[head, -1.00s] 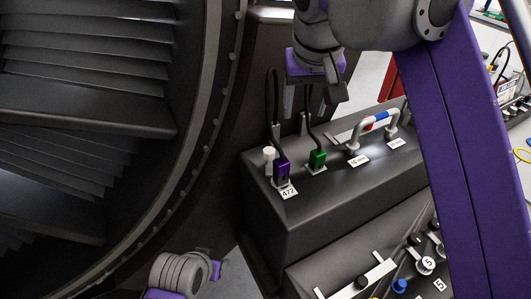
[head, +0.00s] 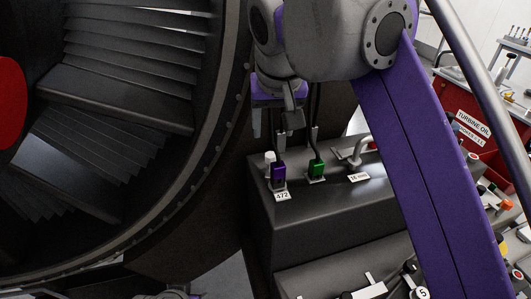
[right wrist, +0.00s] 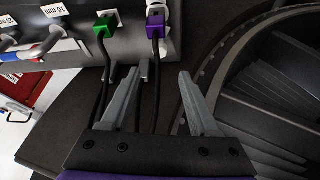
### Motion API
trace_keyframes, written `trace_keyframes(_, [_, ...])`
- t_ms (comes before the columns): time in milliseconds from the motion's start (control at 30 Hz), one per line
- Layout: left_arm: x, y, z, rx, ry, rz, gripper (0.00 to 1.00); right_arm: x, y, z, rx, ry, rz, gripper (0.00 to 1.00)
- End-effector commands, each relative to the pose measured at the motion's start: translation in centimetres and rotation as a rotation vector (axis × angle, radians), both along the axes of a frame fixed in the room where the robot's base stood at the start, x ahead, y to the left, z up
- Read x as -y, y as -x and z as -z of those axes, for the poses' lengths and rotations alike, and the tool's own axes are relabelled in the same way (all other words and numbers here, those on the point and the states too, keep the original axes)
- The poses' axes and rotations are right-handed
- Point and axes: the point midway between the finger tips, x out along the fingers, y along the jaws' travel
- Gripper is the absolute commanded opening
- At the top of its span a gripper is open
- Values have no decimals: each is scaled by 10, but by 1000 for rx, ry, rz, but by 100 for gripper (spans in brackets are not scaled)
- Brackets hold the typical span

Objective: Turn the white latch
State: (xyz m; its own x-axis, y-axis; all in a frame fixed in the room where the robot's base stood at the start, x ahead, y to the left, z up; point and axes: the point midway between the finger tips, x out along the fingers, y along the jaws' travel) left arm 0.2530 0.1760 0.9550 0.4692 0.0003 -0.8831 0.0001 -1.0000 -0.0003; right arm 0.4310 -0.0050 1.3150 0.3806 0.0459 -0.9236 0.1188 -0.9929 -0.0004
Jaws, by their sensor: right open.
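A small white knob (head: 269,158), which I take to be the white latch, stands on the dark console beside the purple connector (head: 278,172). In the right wrist view a white part (right wrist: 175,16) shows beside the purple connector (right wrist: 155,24). My right gripper (head: 275,126) hangs above and behind the purple connector, its fingers apart and not touching the knob. The right wrist view shows the open fingers (right wrist: 158,78) pointing toward the connectors, with dark cables near and between them. Only a sliver of my left arm shows at the bottom of the head view; its gripper is out of sight.
A green connector (head: 317,168) with a cable stands right of the purple one. The console (head: 325,212) has a lower panel. The large bladed turbofan (head: 120,95) fills the left. A red cabinet (head: 482,140) stands at right.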

Motion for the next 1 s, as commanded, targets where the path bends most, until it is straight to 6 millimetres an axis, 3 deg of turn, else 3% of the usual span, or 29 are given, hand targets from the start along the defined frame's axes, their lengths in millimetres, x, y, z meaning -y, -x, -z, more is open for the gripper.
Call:
trace_keyframes(300, [0, 7, 19, -13, 0, 0, 50, -2, -22, 58, -1, 0, 1, 62])
trace_keyframes(500, [0, 8, 24, -16, 0, 0, 50, -4, -33, 83, 0, 0, 0, 62])
trace_keyframes(933, [0, 9, 25, -17, 0, 0, 50, -4, -37, 92, 0, 0, -1, 62])
trace_keyframes(1000, [0, 9, 25, -17, 0, 0, 50, -4, -37, 92, 0, 0, 0, 51])
